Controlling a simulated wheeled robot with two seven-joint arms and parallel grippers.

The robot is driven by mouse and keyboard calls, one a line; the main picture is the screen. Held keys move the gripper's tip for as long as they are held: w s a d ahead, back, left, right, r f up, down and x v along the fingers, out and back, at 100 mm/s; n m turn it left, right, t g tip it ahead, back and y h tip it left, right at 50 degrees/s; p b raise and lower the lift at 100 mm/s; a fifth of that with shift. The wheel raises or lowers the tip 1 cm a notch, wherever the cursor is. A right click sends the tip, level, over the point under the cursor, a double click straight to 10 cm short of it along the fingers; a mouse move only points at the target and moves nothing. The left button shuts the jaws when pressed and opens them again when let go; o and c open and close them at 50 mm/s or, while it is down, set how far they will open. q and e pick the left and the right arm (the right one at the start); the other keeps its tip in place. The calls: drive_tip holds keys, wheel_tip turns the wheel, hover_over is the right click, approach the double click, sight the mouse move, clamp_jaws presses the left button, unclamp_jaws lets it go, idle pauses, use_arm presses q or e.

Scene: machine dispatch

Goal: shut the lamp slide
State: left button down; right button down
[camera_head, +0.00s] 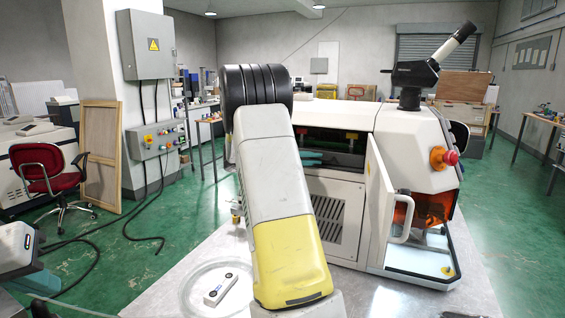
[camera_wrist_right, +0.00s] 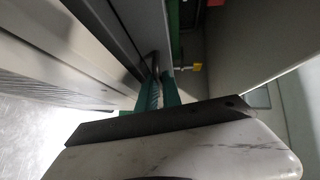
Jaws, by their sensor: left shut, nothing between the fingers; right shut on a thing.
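The white machine (camera_head: 400,140) stands on the bench, with a dark open bay in its front. My right arm crosses the middle of the head view. My right gripper (camera_head: 311,158) reaches into the bay and its teal fingers show there. In the right wrist view, my right gripper (camera_wrist_right: 158,90) is shut on a dark bar-like handle (camera_wrist_right: 155,64) beside a grey panel. It seems to belong to the lamp slide, whose body I cannot make out. What seems to be my left gripper (camera_head: 40,282) is at the lower left, shut and empty, away from the machine.
A white door (camera_head: 380,195) with a handle stands open at the machine's front. A microscope-like eyepiece (camera_head: 440,55) rises on top. A red emergency button (camera_head: 450,157) is on the right side.

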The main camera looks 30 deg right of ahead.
drive_tip(key=shift+w+d, duration=0.1)
drive_tip(key=shift+w, duration=0.05)
drive_tip(key=c, duration=1.5)
unclamp_jaws()
drive_tip(key=shift+d, duration=0.1)
drive_tip(key=shift+c, duration=0.2)
drive_tip(key=shift+f, duration=0.1)
